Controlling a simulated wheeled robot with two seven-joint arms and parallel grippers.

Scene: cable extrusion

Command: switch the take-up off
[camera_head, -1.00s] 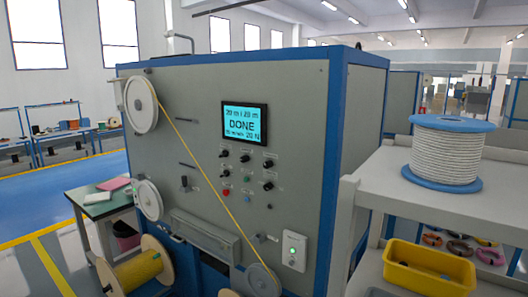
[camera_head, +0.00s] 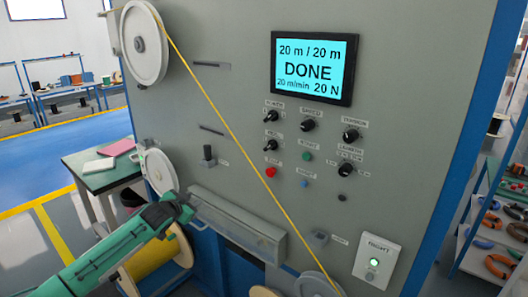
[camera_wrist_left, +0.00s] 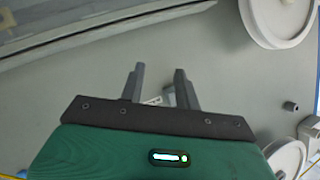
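The take-up machine's grey panel (camera_head: 235,100) fills the middle of the head view. Its lit display (camera_head: 313,68) reads DONE, 20 m / 20 m, 20 m/min, 20 N. Below it are a toggle labelled power (camera_head: 271,117), a second toggle (camera_head: 271,145), black knobs (camera_head: 308,125), a red button (camera_head: 271,172) and a green button (camera_head: 307,156). My left gripper (camera_head: 187,208) is low left of these controls, near the ledge. In the wrist view its fingers (camera_wrist_left: 160,85) are apart with nothing between them. My right gripper is out of view.
A yellow cable (camera_head: 215,118) runs diagonally across the panel from the upper pulley (camera_head: 144,45) to the bottom. A long grey ledge (camera_head: 238,225) projects below the controls. A white box with a lit green button (camera_head: 376,262) is at lower right. A yellow spool (camera_head: 153,258) stands lower left.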

